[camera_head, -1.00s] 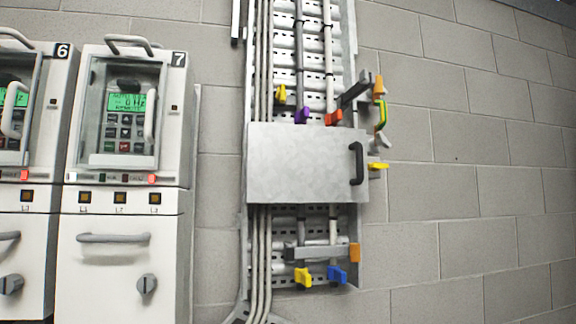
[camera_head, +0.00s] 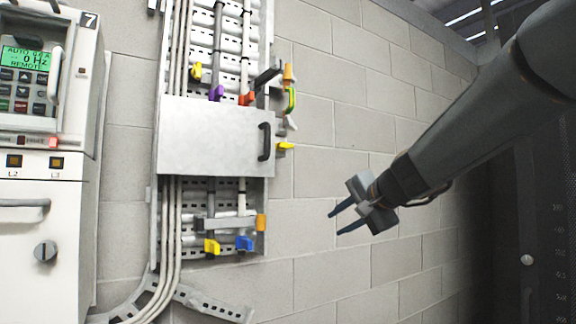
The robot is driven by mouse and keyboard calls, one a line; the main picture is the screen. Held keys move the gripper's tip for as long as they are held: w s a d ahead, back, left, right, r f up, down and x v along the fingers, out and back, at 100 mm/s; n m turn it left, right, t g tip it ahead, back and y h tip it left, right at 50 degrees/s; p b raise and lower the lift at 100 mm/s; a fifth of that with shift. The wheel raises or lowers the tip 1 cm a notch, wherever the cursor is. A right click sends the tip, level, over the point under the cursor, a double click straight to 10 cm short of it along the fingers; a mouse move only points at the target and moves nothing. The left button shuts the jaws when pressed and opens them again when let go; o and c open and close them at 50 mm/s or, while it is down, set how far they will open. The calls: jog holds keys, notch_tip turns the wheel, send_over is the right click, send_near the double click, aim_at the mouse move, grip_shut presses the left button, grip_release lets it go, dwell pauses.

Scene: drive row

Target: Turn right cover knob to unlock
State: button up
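A flat grey cover (camera_head: 210,140) with a black handle (camera_head: 264,142) sits across the wall-mounted cable tray. A yellow knob (camera_head: 286,146) sticks out at the cover's right edge, beside the handle. Its turn position is too small to tell. My gripper (camera_head: 335,223) is to the right of and below the cover, in front of the block wall. Its two dark fingers point left, are apart and hold nothing.
Yellow, purple and red knobs are above the cover; a yellow (camera_head: 212,247) and a blue knob (camera_head: 245,243) are below. A drive cabinet marked 7 (camera_head: 50,190) stands at left. A dark perforated cabinet (camera_head: 540,210) is at right.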

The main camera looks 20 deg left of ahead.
aim_at(288, 145)
jog(key=a+r+m+t+y, duration=0.1)
jog(key=a+r+y, duration=0.3)
jog(key=r, duration=0.6)
jog(key=a+r+m+t+y, duration=0.1)
jog(key=a+r, duration=0.4)
jog(key=r, duration=0.5)
jog(key=x, duration=0.2)
jog(key=p+x, duration=0.1)
jog(key=x, duration=0.1)
jog(key=p+x, duration=0.1)
jog(key=x, duration=0.1)
jog(key=shift+s+a+r, duration=0.15)
jog(key=shift+a+r, duration=0.05)
jog(key=shift+r, duration=0.15)
jog(key=shift+p+x, duration=0.4)
jog(key=shift+x, duration=0.35)
jog(key=shift+f, duration=0.1)
grip_shut()
